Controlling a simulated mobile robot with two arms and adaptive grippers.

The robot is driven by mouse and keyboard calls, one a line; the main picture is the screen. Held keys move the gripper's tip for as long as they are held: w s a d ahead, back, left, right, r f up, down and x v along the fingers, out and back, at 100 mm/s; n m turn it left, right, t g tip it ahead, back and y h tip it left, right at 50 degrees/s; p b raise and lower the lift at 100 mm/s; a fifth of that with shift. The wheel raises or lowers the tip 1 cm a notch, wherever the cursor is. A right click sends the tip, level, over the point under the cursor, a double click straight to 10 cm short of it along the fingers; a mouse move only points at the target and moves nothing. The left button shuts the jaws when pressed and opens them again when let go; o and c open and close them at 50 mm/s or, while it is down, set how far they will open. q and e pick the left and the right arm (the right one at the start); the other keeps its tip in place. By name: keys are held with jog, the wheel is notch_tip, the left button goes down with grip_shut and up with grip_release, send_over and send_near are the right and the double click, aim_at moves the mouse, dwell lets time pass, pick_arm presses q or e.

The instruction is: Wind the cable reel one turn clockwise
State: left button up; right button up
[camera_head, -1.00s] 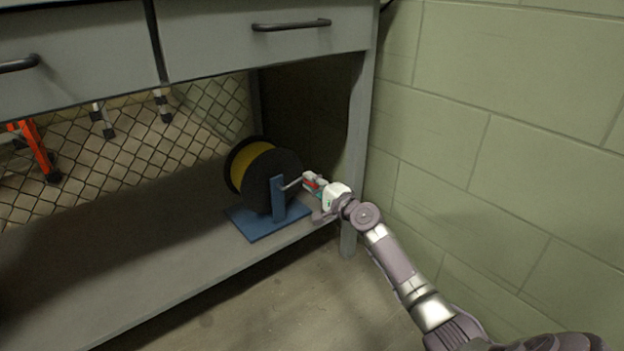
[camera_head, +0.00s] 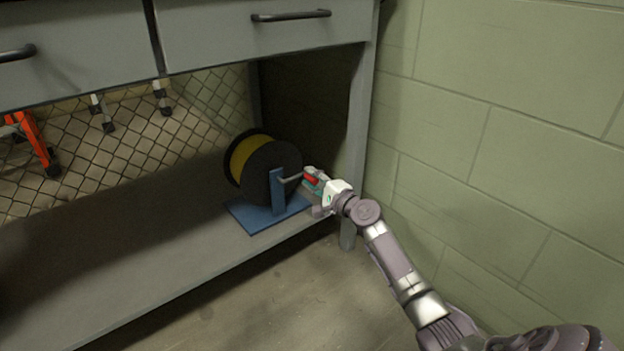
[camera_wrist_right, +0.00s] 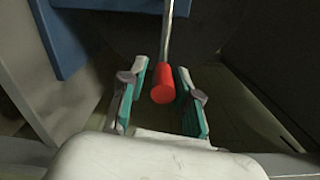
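The cable reel (camera_head: 268,175) has dark round flanges and yellow cable (camera_head: 241,158). It sits in a blue stand (camera_head: 258,220) on the lower shelf. A thin metal crank rod (camera_head: 290,179) comes out of its near side and ends in a red handle (camera_head: 311,180). My right gripper (camera_head: 313,185) is at this handle. In the right wrist view, the red handle (camera_wrist_right: 163,85) lies between the two teal-padded fingers of the right gripper (camera_wrist_right: 163,80), with a gap visible on both sides. My left gripper is out of view.
The grey lower shelf (camera_head: 130,255) is clear to the left of the stand. Drawers (camera_head: 240,35) overhang it, and a bench leg (camera_head: 357,120) stands right of the reel. A block wall (camera_head: 500,150) bounds the right side. Wire mesh (camera_head: 120,140) closes the back.

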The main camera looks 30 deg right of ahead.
jog(key=shift+o, duration=0.6)
jog(key=s, duration=1.2)
jog(key=shift+d, duration=0.45)
jog(key=shift+d, duration=0.1)
